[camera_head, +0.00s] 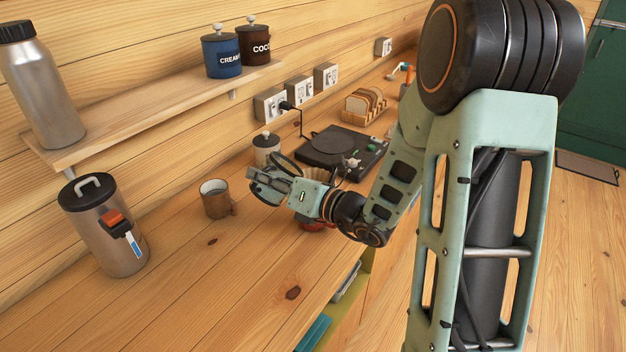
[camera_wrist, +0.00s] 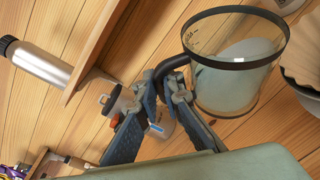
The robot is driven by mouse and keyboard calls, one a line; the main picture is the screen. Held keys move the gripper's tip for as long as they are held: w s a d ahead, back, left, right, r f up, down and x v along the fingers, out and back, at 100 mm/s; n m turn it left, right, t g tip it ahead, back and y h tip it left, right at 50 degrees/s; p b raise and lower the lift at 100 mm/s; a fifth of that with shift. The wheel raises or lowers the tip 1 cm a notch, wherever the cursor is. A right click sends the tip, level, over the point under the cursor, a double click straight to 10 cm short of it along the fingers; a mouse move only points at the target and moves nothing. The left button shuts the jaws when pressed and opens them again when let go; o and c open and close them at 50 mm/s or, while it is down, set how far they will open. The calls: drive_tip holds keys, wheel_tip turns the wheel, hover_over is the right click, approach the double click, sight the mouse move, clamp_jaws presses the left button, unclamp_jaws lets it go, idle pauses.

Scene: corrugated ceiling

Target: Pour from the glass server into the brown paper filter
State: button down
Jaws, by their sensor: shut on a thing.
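The glass server (camera_wrist: 235,88) is a clear vessel with a black rim and a black handle. My gripper (camera_wrist: 168,84) is shut on its handle in the wrist view. In the head view, the server's dark rim (camera_head: 287,164) shows beside my gripper (camera_head: 268,183), above the counter. A pale, smooth area shows inside the glass; I cannot tell its level clearly. My arm hides much of that spot in the head view.
A brown mug (camera_head: 217,203) stands left of my gripper. A steel canister (camera_head: 104,240) is further left. A lidded jar (camera_head: 266,146) and a black turntable (camera_head: 342,150) stand behind. A shelf (camera_head: 150,112) runs along the wall. The front counter is mostly clear.

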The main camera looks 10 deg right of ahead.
sight(291, 174)
drive_tip(key=shift+w+d+r+m, duration=0.1)
drive_tip(key=shift+d+r+m, duration=0.15)
drive_tip(key=shift+d+m, duration=0.1)
drive_tip(key=shift+w+d+r+m+t+y, duration=0.15)
drive_tip(key=shift+d+r+m+t+y, duration=0.3)
drive_tip(key=shift+r+m, duration=0.25)
drive_tip(key=shift+w+d+r+m+t+y, duration=0.1)
drive_tip(key=shift+d+r+m+t+y, duration=0.25)
drive_tip(key=shift+d+r+m+y, duration=0.3)
idle(1.2)
drive_tip(key=shift+w+d+f+m+t+b, duration=0.1)
drive_tip(key=shift+w+d+m+t+b, duration=0.1)
drive_tip(key=shift+d+m+t+b, duration=0.4)
idle(1.0)
drive_tip(key=shift+w+d+r+m+t+p, duration=0.2)
drive_tip(key=shift+d+r+m+t+p, duration=0.1)
drive_tip(key=shift+d+m+p, duration=0.35)
drive_tip(key=shift+w+d+r+m+t+p, duration=0.15)
drive_tip(key=shift+d+r+m+t+p, duration=0.2)
drive_tip(key=shift+d, duration=0.4)
drive_tip(key=shift+w+d+r+m+t+p, duration=0.2)
drive_tip(key=shift+d+m+t+p, duration=0.25)
drive_tip(key=shift+d+m+p, duration=0.25)
drive_tip(key=shift+w+d+r+m+t+p, duration=0.15)
drive_tip(key=shift+d+m+t+p, duration=0.3)
drive_tip(key=shift+m, duration=0.35)
idle(0.6)
